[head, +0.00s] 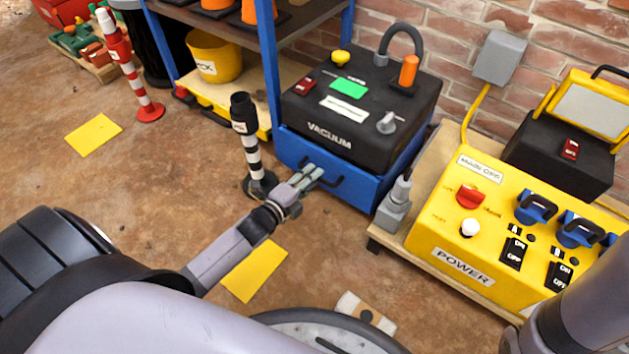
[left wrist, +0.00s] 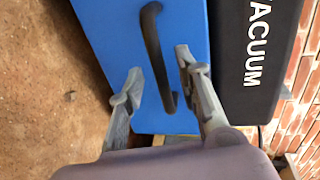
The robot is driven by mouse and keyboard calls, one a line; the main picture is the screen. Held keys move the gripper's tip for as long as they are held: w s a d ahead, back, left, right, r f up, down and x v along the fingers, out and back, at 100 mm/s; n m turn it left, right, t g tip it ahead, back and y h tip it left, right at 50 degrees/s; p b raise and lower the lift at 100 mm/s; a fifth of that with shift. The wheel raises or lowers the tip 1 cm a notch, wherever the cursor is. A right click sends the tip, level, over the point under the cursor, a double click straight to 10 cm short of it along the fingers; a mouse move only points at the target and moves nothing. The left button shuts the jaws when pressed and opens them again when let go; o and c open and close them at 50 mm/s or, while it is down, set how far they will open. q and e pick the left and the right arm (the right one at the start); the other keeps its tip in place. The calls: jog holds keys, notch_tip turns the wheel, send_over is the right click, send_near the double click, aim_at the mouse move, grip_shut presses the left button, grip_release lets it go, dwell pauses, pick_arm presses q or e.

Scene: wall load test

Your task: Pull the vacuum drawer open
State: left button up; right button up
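The vacuum is a black box (head: 362,105) with VACUUM lettering, on a blue base with the drawer (head: 347,190) in its front. The drawer front looks about flush with the box above. In the left wrist view the blue drawer front (left wrist: 110,35) carries a curved black handle (left wrist: 152,45). My left gripper (head: 312,173) is at the drawer front, and in the left wrist view its open fingers (left wrist: 158,66) lie on either side of the handle's lower part. Contact with the handle cannot be told. My right gripper is outside both views.
A striped post (head: 251,150) stands close left of the drawer. A grey plug-like fitting (head: 396,205) and the yellow power box (head: 480,225) on a wooden board are at the right. The brown floor before the drawer is mostly clear, with a yellow sheet (head: 254,270).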

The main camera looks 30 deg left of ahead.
pick_arm(q)
jog(key=shift+b+x, duration=0.3)
jog(key=shift+x, duration=0.85)
jog(key=shift+c, duration=0.3)
grip_shut()
